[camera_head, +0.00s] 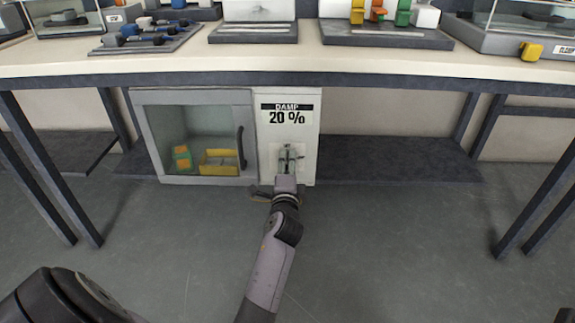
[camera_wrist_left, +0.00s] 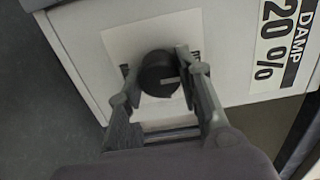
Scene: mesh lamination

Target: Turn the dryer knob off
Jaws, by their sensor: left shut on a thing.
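The dryer (camera_head: 195,135) is a grey and white cabinet under the table, with a glass door on its left and a white panel on its right. The panel label (camera_head: 287,113) reads "DAMP 20 %". The dryer knob (camera_wrist_left: 158,74) is round and black with a light pointer mark, on a pale square plate. My left gripper (camera_wrist_left: 155,78) is at the panel, its fingers on either side of the knob and shut on it. In the head view the left gripper (camera_head: 290,158) covers the knob. My right gripper is not in view.
Inside the dryer are a yellow bin (camera_head: 219,162) and a green and orange box (camera_head: 182,157). The door has a dark handle (camera_head: 241,147). A long table (camera_head: 400,66) with several trays stands above; its dark legs stand left and right. The floor in front is clear.

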